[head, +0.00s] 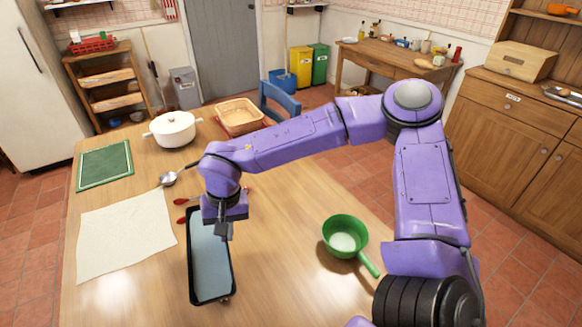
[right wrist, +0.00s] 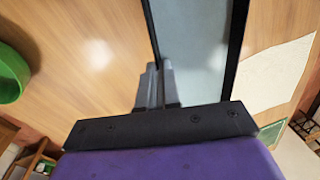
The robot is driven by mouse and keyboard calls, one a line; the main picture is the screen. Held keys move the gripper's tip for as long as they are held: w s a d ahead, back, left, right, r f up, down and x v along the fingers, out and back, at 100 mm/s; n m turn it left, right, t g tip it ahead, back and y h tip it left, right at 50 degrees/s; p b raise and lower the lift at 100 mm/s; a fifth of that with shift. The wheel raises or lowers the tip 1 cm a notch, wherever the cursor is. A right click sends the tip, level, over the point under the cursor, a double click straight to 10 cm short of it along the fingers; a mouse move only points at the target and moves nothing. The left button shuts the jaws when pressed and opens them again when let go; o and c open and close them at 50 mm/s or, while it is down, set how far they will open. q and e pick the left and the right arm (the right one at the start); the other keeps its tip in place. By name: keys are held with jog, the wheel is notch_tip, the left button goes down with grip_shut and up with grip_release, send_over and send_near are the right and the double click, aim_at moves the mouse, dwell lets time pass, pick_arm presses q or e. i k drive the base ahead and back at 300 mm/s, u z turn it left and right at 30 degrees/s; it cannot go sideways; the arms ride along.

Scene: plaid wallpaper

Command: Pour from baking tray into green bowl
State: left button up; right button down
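The baking tray (head: 190,268) is long, with a dark rim and a pale blue-grey inside; it lies near the table's front, left of centre. It also shows in the right wrist view (right wrist: 200,40). My right gripper (head: 224,234) points down at the tray's right long rim. In the right wrist view its fingers (right wrist: 157,72) are close together with the rim between them. The green bowl (head: 327,236) has a handle and something whitish inside; it stands upright to the right of the tray. Its side shows in the right wrist view (right wrist: 12,75). My left gripper is not in view.
A pale cloth or sheet (head: 125,235) lies left of the tray, with a green board (head: 105,165) behind it. A white pot (head: 172,130), a ladle (head: 168,179), red-handled utensils (head: 181,201) and a basket (head: 240,115) stand farther back. Table between tray and bowl is clear.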

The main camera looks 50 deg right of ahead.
aim_at(344, 235)
jog(key=u, duration=1.7)
jog(key=k, duration=0.8)
jog(key=z, duration=1.75)
